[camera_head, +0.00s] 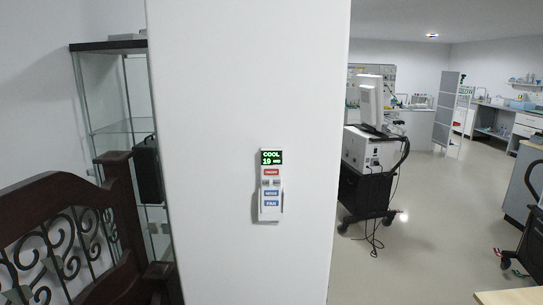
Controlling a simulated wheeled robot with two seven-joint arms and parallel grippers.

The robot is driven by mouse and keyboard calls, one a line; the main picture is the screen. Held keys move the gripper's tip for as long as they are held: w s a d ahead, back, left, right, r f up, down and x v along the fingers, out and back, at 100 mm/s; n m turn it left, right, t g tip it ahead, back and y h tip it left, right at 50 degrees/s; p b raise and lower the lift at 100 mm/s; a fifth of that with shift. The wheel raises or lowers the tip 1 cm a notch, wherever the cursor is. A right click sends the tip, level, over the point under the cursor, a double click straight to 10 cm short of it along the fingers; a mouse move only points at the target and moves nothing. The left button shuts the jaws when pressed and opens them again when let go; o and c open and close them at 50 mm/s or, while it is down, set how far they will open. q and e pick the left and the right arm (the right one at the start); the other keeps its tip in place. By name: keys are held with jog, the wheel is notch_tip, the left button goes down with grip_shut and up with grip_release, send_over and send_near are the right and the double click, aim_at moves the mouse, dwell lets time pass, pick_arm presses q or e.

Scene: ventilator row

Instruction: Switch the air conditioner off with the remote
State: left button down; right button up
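The remote (270,186) is a slim white unit held upright against the front of a white pillar (220,100). Its small screen (272,157) is lit green and reads COOL 19. Below the screen are a red button (271,172), small grey buttons, and blue buttons labelled MODE (271,193) and FAN (271,203). A small holder seems to grip its lower part. The air conditioner is not in view. Neither of my grippers is in view.
A dark wooden frame with curled ironwork (60,240) stands at left, before a glass cabinet (105,100). A wheeled cart with a monitor (370,160) stands right of the pillar. Open floor (430,220) lies at right; a light table corner (510,296) shows at bottom right.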

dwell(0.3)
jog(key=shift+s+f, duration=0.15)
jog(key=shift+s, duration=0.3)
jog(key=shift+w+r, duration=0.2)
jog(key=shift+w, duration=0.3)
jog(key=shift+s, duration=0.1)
